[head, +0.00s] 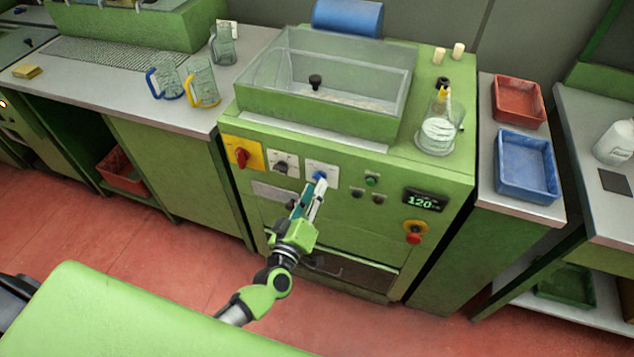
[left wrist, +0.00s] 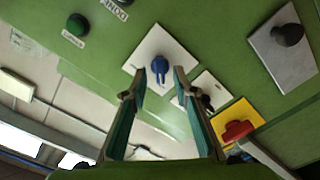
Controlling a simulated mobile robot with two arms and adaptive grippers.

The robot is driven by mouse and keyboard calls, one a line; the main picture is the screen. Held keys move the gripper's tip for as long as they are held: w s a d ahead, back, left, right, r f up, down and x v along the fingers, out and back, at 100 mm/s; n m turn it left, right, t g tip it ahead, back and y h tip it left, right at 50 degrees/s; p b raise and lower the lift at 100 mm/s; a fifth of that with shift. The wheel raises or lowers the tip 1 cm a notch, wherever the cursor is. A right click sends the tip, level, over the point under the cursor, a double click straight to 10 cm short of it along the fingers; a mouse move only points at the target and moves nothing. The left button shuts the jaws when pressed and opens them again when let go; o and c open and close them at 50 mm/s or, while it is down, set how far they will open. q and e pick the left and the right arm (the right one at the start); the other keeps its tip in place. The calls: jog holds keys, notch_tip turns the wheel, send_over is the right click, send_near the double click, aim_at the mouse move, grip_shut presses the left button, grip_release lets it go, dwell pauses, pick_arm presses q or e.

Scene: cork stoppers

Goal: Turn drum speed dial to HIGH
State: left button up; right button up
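A blue dial (head: 320,176) sits on a white square plate on the front of the green machine (head: 345,235). My left gripper (head: 315,188) reaches up to it from below. In the left wrist view the blue dial (left wrist: 160,68) shows between the tips of my left gripper (left wrist: 160,78). The fingers are apart, with a gap to the dial on both sides. I cannot tell if they reach past its face. A black dial (head: 282,167) on a white plate is left of it. The plate lettering is unreadable. My right gripper is out of view.
A red switch (head: 241,157) on a yellow plate is at the panel's left. A green button (head: 371,181), a display (head: 424,201) reading 120 and a red stop button (head: 414,238) are at the right. A glass flask (head: 437,133) stands on top of the machine.

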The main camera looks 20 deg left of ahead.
pick_arm(q)
jog(key=w, duration=0.2)
jog(key=shift+w, duration=0.3)
grip_shut()
jog(key=shift+r, duration=0.1)
